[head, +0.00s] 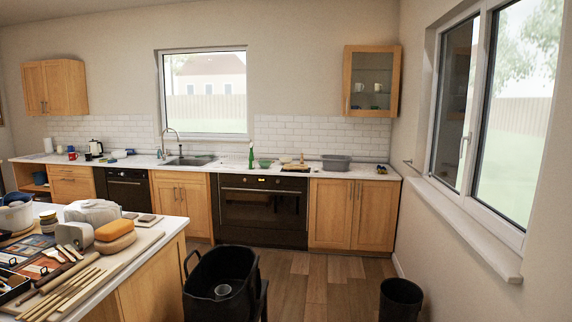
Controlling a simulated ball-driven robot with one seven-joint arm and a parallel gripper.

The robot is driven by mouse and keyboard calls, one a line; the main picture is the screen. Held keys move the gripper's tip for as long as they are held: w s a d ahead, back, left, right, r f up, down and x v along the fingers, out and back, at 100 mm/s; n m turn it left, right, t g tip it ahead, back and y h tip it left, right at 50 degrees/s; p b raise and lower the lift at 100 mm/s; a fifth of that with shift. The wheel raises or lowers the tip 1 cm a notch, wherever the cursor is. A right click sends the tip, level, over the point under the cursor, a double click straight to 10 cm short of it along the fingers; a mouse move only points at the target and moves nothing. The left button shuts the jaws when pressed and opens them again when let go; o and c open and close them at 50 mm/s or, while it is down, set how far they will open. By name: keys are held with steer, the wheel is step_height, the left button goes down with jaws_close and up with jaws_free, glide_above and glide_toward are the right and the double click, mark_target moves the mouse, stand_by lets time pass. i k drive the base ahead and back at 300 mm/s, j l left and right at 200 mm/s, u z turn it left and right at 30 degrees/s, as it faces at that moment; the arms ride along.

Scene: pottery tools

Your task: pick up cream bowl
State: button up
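I cannot make out a cream bowl for certain. A small pale rounded thing (118,154) on the back counter, right of the kettle, could be a bowl, but it is too small to tell. A whitish tub (14,217) with things in it stands at the left edge on the near worktop, partly cut off by the frame. A green bowl (265,163) stands on the back counter near the hob. My gripper does not show in the head view.
The near worktop (150,238) at left holds wooden tools (65,290), sponges (115,237) and a grey-white bag (92,212). A black tub (219,290) and a black bin (400,298) stand in front. Wooden floor (320,272) is clear between them.

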mark_target(286, 161)
steer(key=i+z, duration=0.45)
steer(key=i, duration=1.1)
steer(key=i+j+z, duration=0.15)
steer(key=i, duration=1.05)
steer(key=i+u, duration=0.15)
steer(key=i, duration=0.4)
steer(key=i+u, duration=0.1)
steer(key=i, duration=0.5)
steer(key=i+l+u, duration=0.15)
steer(key=i, duration=0.4)
steer(key=i+l+u, duration=0.15)
steer(key=i, duration=0.45)
steer(key=i+l+u, duration=0.1)
steer(key=i, duration=0.45)
steer(key=i+u, duration=0.4)
steer(key=i, duration=2.55)
steer(key=i+l, duration=0.1)
steer(key=i, duration=0.8)
